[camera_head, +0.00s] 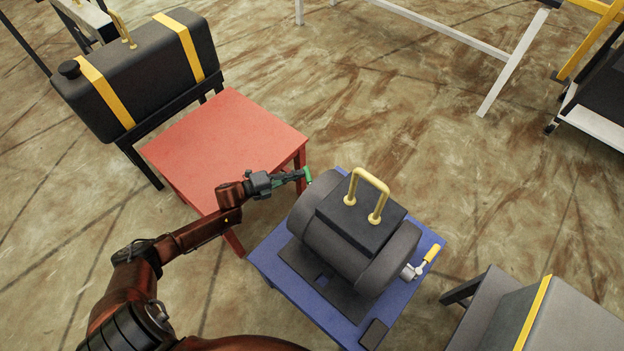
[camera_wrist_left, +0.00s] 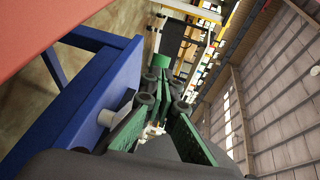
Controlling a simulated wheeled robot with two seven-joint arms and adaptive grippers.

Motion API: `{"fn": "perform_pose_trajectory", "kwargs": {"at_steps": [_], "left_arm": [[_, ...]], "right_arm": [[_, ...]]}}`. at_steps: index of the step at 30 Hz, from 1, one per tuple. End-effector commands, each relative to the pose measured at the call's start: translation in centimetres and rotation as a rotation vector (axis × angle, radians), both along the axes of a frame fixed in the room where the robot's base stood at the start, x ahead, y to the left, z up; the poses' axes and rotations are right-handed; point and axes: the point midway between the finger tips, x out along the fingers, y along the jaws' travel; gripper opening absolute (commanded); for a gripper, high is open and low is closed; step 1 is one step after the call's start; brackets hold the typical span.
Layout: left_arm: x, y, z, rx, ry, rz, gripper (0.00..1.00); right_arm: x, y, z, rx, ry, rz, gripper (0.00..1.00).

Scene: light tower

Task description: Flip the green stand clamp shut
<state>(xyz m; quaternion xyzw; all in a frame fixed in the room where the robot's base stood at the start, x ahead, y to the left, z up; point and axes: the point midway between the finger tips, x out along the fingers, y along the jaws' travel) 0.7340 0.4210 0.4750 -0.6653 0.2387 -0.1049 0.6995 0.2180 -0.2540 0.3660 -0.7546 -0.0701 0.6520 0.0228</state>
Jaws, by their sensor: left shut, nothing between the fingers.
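The green stand clamp (camera_head: 308,174) shows only as a small green piece at the left end of the dark grey drum-shaped unit (camera_head: 340,248). My left gripper (camera_head: 300,176) is at this piece, its fingers together and empty. I cannot tell whether they touch. In the left wrist view, a green block (camera_wrist_left: 161,61) lies just beyond the fingertips (camera_wrist_left: 166,82). A pale round stub (camera_wrist_left: 107,118) sticks out beside the blue stand (camera_wrist_left: 100,85). The clamp's pivot is hard to make out. My right gripper is not in view.
A red table (camera_head: 225,145) stands close left. A black tank (camera_head: 140,70) is behind it. A grey case (camera_head: 575,318) is front right.

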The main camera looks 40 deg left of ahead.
Motion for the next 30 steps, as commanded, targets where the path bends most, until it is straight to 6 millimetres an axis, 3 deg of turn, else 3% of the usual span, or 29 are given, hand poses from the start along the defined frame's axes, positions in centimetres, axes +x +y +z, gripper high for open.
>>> {"fn": "perform_pose_trajectory", "kwargs": {"at_steps": [3, 8, 30], "left_arm": [[-0.1, 1.2, 0.0, 0.0, 0.0, 0.02, 0.0], [0.8, 1.0, -0.1, 0.0, 0.001, 0.023, 0.0], [5.2, -3.2, 0.0, -0.003, 0.0, 0.019, 0.0]], "right_arm": [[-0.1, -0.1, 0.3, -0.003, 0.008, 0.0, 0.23], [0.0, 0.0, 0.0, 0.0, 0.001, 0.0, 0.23], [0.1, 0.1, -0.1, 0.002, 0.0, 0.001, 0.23]]}}
